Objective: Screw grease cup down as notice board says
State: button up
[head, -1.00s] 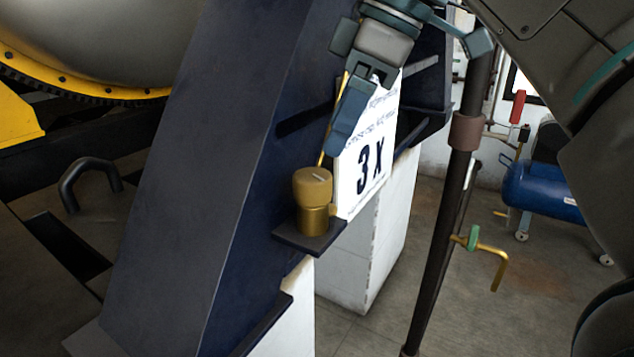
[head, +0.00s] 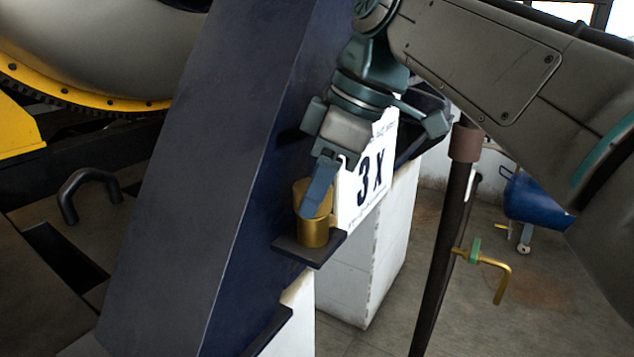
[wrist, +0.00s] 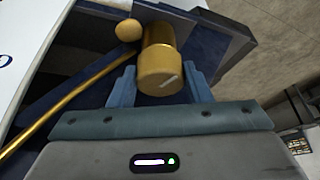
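The brass grease cup (head: 314,234) stands upright on a small dark bracket (head: 296,250) on the side of the blue beam. In the wrist view its round cap (wrist: 160,75) faces me, with a pale line marked on its top. My gripper (head: 316,206) is at the cup, its near finger hiding part of the cap in the head view. In the wrist view the fingers stand on either side of the cap, with a gap on the left; contact on the right is unclear. The white notice board (head: 362,195) behind reads "3 X"; my gripper covers its upper part.
The big dark blue beam (head: 215,180) rises close beside the cup. A thin brass rod (wrist: 70,100) runs near the cup in the wrist view. A dark pipe (head: 447,240) with a green-marked brass valve handle (head: 490,262) stands to the right. A blue tank (head: 535,203) is farther back.

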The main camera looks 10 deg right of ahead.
jog(key=c, duration=0.3)
jog(key=m+t, duration=0.1)
jog(key=m, duration=0.1)
jog(key=shift+m+b, duration=0.4)
jog(key=m+t+h, duration=0.1)
jog(key=m, duration=0.2)
jog(key=shift+s+m, duration=0.15)
jog(key=shift+m, duration=0.15)
jog(key=m, duration=0.2)
jog(key=m+t+h, duration=0.1)
jog(key=m, duration=0.1)
jog(key=shift+a+h, duration=0.15)
jog(key=shift+h, duration=0.15)
jog(key=shift+a+m+h, duration=0.1)
jog(key=shift+m+h, duration=0.5)
jog(key=shift+m, duration=1.2)
jog(key=shift+t, duration=0.3)
